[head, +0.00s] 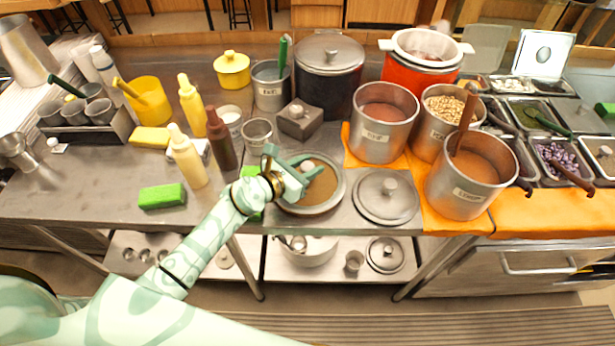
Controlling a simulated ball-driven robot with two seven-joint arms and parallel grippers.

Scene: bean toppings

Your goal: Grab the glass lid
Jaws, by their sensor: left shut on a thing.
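The glass lid (325,193) is round, brownish, with a grey rim, and lies near the front edge of the steel counter. My left gripper (302,170) is over its upper left part, with its fingers shut at the knob. The fingers partly hide the knob and that side of the lid. I cannot tell whether the lid is lifted off the surface under it. My right gripper is not in view.
A steel lid (372,205) lies just right of the glass lid. Steel pots (381,137) stand on orange cloths behind it. Squeeze bottles (187,160) and a green sponge (162,196) are to the left. A dark box (300,122) stands behind the gripper.

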